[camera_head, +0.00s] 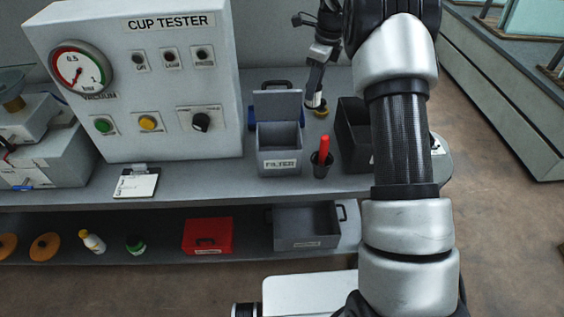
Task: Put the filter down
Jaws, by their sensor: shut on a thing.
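My gripper (315,97) points down at the back of the bench, behind and right of the open grey box labelled FILTER (280,163). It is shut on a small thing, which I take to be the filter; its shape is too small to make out. A small round yellow and dark piece (321,113) shows just below the fingertips, close to the bench top. I cannot tell whether it touches the gripper. The box's lid stands raised.
A black cup with a red-handled tool (323,158) stands right of the box. A dark container (353,135) is partly hidden by my arm. The cup tester (140,85) fills the left. The lower shelf holds a red box (207,236) and an open grey bin (306,228).

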